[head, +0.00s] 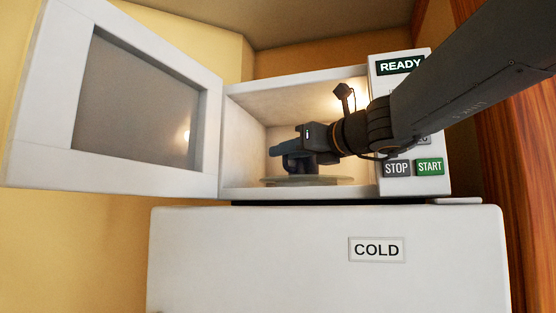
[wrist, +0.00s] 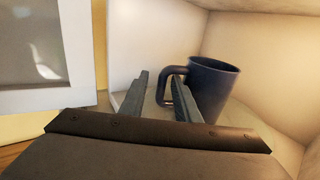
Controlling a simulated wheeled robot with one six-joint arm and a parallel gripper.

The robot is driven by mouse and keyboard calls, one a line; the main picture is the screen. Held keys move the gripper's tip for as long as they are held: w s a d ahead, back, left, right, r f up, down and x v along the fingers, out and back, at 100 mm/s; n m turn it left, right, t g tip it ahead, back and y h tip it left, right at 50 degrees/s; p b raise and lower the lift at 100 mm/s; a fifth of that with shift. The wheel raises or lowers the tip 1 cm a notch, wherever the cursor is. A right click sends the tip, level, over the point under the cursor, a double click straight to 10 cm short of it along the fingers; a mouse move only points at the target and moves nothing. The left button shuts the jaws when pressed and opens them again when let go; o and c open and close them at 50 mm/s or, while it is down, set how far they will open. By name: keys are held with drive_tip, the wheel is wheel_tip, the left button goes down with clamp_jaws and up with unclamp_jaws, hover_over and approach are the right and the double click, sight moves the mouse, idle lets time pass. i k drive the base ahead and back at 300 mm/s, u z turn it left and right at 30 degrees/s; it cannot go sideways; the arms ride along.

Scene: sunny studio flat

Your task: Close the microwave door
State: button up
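The white microwave (head: 300,192) has its door (head: 212,120) swung wide open to the left. The door edge also shows at the left in the wrist view (wrist: 85,98). My arm reaches in from the right, and my gripper (head: 278,150) is inside the lit cavity. In the wrist view my gripper (wrist: 158,75) has its two fingers apart. A dark blue mug (wrist: 215,78) stands upright inside, just beyond the right finger. Its handle points toward the fingers and is partly hidden by the right finger; I cannot tell whether they touch.
The mug appears to stand on the round turntable (head: 330,182). The control panel at the right has a READY display (head: 401,66), STOP and START (head: 429,167) buttons. The microwave stands on a white unit labelled COLD (head: 376,250). A wooden panel (head: 510,200) rises at the right.

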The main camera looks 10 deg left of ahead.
sight(104, 103)
drive_tip(key=k, duration=1)
